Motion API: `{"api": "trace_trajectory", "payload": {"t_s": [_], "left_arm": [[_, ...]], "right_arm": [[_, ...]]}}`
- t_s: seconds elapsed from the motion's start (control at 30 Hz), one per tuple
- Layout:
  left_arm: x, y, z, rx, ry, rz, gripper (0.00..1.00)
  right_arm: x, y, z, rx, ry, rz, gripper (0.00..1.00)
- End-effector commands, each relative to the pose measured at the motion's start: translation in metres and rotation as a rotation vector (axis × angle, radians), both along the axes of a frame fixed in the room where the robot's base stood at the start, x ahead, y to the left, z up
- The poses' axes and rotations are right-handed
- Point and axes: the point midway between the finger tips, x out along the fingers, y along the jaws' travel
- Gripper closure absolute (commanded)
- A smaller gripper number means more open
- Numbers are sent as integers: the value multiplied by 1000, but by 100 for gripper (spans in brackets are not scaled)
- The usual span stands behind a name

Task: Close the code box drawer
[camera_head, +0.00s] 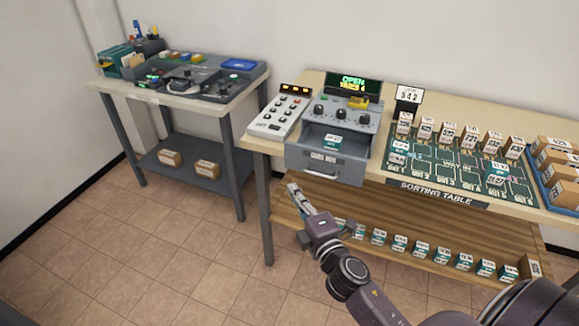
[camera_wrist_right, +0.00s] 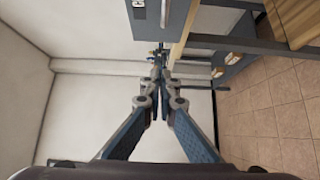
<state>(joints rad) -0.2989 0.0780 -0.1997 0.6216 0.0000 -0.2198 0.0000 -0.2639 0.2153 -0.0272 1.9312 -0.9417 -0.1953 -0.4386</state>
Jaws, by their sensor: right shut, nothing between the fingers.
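The code box (camera_head: 345,118) is a grey box on the sorting table with knobs on top and a green lit display behind it. Its drawer (camera_head: 325,167) is pulled out toward the front, with a handle on its face and a small labelled block (camera_head: 333,141) inside. My right gripper (camera_head: 296,192) is shut and empty, below and left of the drawer front, apart from it. In the right wrist view the fingers (camera_wrist_right: 158,65) meet at the tips, and a grey panel, seemingly the drawer, shows at the top. My left gripper is out of view.
The sorting table (camera_head: 310,83) holds a keypad box (camera_head: 279,112), a green board (camera_head: 455,165) with several small boxes, and a tray (camera_head: 546,178) at right. A lower shelf carries more boxes. A side table (camera_head: 180,100) stands at left. The floor between is clear.

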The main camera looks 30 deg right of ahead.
Motion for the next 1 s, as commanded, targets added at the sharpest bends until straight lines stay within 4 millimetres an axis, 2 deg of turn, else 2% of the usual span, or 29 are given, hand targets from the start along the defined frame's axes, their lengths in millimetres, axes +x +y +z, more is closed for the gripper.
{"api": "trace_trajectory", "payload": {"t_s": [0.1, 0.37, 0.4, 0.6, 1.0], "left_arm": [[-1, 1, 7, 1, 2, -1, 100], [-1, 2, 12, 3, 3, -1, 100], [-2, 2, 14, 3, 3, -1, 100], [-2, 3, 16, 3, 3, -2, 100], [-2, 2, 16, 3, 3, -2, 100]], "right_arm": [[26, -2, 4, 0, -2, -1, 100], [77, -6, 2, 3, 0, 0, 100], [80, -14, 1, 0, 1, -2, 100], [94, -31, 0, 2, 2, 0, 100], [98, -36, -1, 3, 2, 0, 100]]}}
